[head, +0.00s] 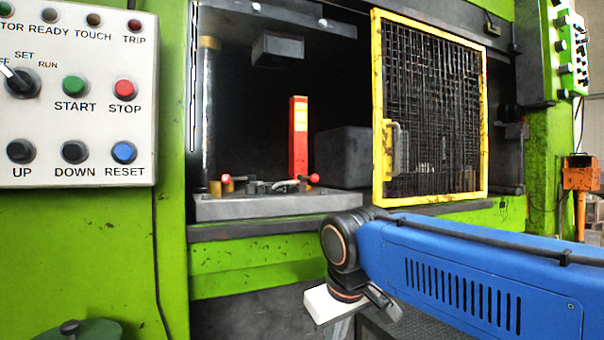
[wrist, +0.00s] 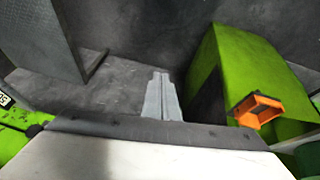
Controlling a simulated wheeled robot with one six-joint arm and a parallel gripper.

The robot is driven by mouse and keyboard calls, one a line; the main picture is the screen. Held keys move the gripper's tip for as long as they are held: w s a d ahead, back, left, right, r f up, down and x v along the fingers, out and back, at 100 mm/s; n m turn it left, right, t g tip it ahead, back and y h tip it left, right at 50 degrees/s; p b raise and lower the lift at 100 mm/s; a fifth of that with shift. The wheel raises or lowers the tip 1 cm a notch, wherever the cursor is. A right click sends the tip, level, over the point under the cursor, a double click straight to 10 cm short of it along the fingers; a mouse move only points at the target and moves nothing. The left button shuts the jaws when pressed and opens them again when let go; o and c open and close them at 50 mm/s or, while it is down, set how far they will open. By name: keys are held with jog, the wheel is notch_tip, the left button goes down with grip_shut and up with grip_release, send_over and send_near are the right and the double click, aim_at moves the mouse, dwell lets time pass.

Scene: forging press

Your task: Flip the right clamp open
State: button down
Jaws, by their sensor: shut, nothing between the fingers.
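The right clamp (head: 309,179) is on the press bed (head: 270,206) inside the press opening, in the head view. Its red-tipped handle lies low, close to the bed. The left clamp (head: 227,179) has a similar red tip at the bed's left end. My gripper (wrist: 162,78) shows in the wrist view with its grey fingers together and nothing between them. In the head view my wrist is in front of and below the press opening, to the right of the clamps and well apart from them. The clamps do not show in the wrist view.
The yellow mesh guard (head: 378,155) stands right of the opening. A red upright block (head: 298,140) rises behind the clamps. A control panel (head: 75,110) is at the left. An orange box (wrist: 257,108) shows beside a green block (wrist: 228,70) in the wrist view.

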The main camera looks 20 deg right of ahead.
aim_at(303, 178)
jog(key=w+r+h, duration=0.1)
jog(key=w+r, duration=0.7)
jog(key=r, duration=0.5)
jog(key=w+d+r+m+h, duration=0.1)
jog(key=w+r+h, duration=0.1)
jog(key=w+r, duration=0.6)
jog(key=w+d+r+m+h, duration=0.1)
jog(key=w+r, duration=0.8)
jog(key=r, duration=0.9)
jog(key=shift+d+h, duration=0.15)
jog(key=shift+h, duration=0.35)
jog(key=shift+w, duration=0.1)
jog(key=x, duration=1)
jog(key=shift+d, duration=0.15)
jog(key=shift+d+t, duration=0.1)
jog(key=shift+t, duration=0.2)
